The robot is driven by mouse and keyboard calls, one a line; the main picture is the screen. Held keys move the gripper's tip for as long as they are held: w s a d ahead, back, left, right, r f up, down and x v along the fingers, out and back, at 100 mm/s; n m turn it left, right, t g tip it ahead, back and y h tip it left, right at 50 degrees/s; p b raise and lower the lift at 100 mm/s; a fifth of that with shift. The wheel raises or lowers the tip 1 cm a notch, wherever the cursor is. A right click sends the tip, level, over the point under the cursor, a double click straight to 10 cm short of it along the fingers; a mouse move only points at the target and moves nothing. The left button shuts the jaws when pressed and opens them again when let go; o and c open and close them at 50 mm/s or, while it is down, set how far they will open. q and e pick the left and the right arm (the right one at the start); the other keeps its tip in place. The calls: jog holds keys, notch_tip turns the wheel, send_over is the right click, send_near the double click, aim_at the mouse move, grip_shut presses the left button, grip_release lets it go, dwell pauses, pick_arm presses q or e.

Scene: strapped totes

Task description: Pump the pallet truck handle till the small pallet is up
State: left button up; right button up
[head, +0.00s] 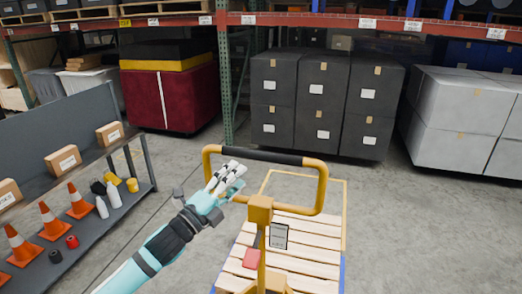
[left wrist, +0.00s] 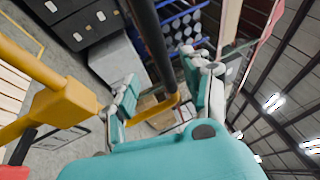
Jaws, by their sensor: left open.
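The yellow pallet truck handle (head: 319,190) is a loop with a black grip bar (head: 262,156) across its top. It stands upright in front of the small wooden pallet (head: 312,252), which looks low over the floor. My left gripper (head: 230,176) is open at the left end of the loop, just below the grip bar. In the left wrist view the black bar (left wrist: 150,40) and a yellow part of the loop (left wrist: 158,110) show between the spread fingers (left wrist: 168,80). I cannot tell if the fingers touch it. A red part (head: 251,258) sits low on the truck. My right gripper is out of view.
A grey shelf (head: 148,170) at the left holds orange cones (head: 52,220), small boxes (head: 62,160) and bottles. Grey strapped totes (head: 325,100), a maroon tote (head: 170,97) and light grey totes (head: 455,110) stand behind. The floor (head: 420,230) at the right is clear.

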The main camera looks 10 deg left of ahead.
aim_at(261, 156)
pick_arm(q)
jog(key=p+x, duration=0.2)
jog(key=x, duration=0.8)
jog(key=shift+w+d+p, duration=0.1)
jog(key=shift+w+p, duration=0.05)
jog(key=shift+p, duration=0.15)
grip_shut()
jog(key=shift+f, duration=0.1)
